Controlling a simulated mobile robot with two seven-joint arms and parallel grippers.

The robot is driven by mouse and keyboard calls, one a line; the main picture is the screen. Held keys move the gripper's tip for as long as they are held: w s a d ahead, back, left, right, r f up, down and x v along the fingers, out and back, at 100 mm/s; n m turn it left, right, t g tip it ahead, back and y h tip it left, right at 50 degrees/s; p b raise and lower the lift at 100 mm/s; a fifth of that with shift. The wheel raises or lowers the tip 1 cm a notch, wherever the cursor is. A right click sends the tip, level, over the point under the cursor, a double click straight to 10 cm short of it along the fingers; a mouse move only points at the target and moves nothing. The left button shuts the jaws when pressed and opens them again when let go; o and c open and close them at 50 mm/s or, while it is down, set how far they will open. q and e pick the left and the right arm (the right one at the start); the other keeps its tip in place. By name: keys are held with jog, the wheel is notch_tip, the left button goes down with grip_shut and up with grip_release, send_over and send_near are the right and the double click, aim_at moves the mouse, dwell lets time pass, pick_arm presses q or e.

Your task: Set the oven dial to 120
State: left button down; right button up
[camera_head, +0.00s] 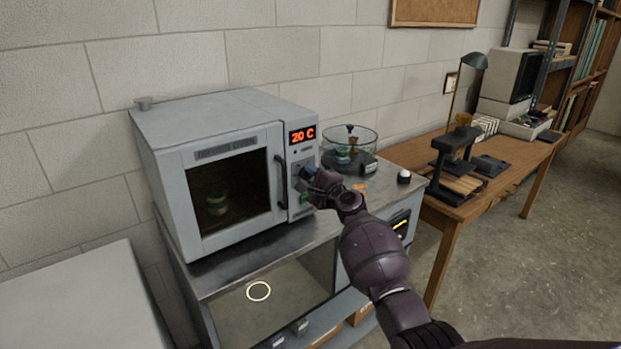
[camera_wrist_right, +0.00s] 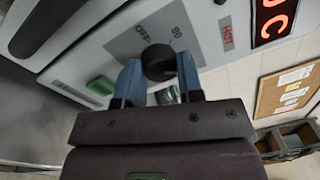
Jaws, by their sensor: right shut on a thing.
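The grey oven (camera_head: 205,130) stands on a metal-topped bench against the wall, its door closed and a greenish object visible through the window. Its red display (camera_head: 302,135) reads 20 C. The black oven dial (camera_wrist_right: 158,62) shows in the right wrist view, on a grey plate marked OFF and 90; other marks are hidden. My right gripper (camera_wrist_right: 160,77) has its two blue fingers shut on the dial, one on each side. In the head view my right gripper (camera_head: 318,187) is at the oven's control panel and covers the dial. My left gripper is not in view.
A green button (camera_wrist_right: 101,85) is beside the dial plate. The dark door handle (camera_head: 280,181) is just left of my gripper. A glass vessel (camera_head: 349,148) stands right of the oven. A wooden desk (camera_head: 455,195) with instruments is further right.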

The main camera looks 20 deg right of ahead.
jog(key=o, duration=0.9)
jog(key=shift+s, duration=0.15)
jog(key=shift+s+d, duration=0.15)
jog(key=shift+s, duration=0.05)
jog(key=shift+p+v, duration=0.9)
jog(key=shift+v, duration=4.15)
